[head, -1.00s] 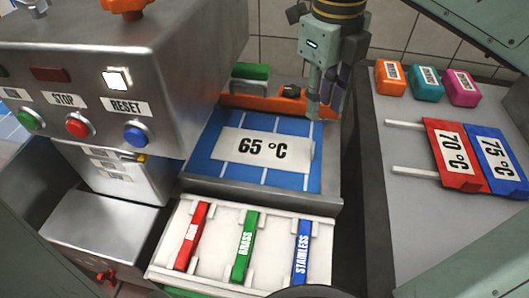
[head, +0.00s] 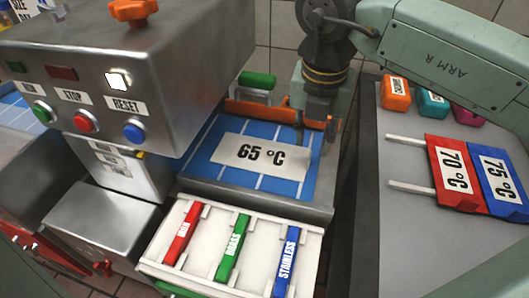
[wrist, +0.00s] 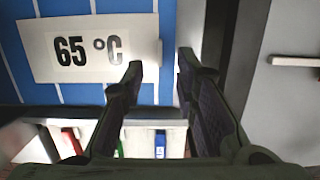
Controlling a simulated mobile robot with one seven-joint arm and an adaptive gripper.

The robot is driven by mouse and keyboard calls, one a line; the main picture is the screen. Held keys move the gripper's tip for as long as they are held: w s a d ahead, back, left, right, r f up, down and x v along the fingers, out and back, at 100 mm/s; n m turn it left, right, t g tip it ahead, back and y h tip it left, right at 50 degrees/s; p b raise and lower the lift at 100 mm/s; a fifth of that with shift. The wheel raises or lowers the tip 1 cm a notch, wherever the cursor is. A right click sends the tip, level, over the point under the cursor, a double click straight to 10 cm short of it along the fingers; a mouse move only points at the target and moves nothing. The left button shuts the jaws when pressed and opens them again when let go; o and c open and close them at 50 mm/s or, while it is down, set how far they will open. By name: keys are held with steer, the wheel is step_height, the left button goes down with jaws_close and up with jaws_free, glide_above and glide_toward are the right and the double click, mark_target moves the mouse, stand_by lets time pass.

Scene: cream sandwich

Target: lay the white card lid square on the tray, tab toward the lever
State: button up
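The white card lid (head: 225,152), printed "65 °C", lies flat on the blue tray surface (head: 211,129) with white lines. Its edges run roughly along those lines. A small pale tab (wrist: 160,50) stands at the card's right end in the wrist view. My gripper (head: 314,128) is over the tray's right part, by the card's tab end. In the wrist view its fingers (wrist: 160,63) are apart, one each side of the tab's line; I cannot tell whether they reach down around it. Which part is the lever is unclear; an orange bar (head: 255,110) runs behind the tray.
A green handle (head: 258,80) stands behind the bar. A steel machine with buttons (head: 85,121) is at left. A white rack (head: 205,238) with red, green and blue bars is in front. Red (head: 450,172) and blue plates (head: 499,179) lie on the grey right-hand surface.

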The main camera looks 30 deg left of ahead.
mark_target(310, 156)
steer(key=shift+w+f+p, duration=0.2)
steer(key=shift+f+p, duration=0.3)
steer(key=shift+f, duration=0.9)
steer(key=shift+w+f+p, duration=0.2)
steer(key=shift+f+p, duration=0.25)
steer(key=shift+f, duration=0.9)
steer(key=shift+c, duration=0.4)
jaws_close()
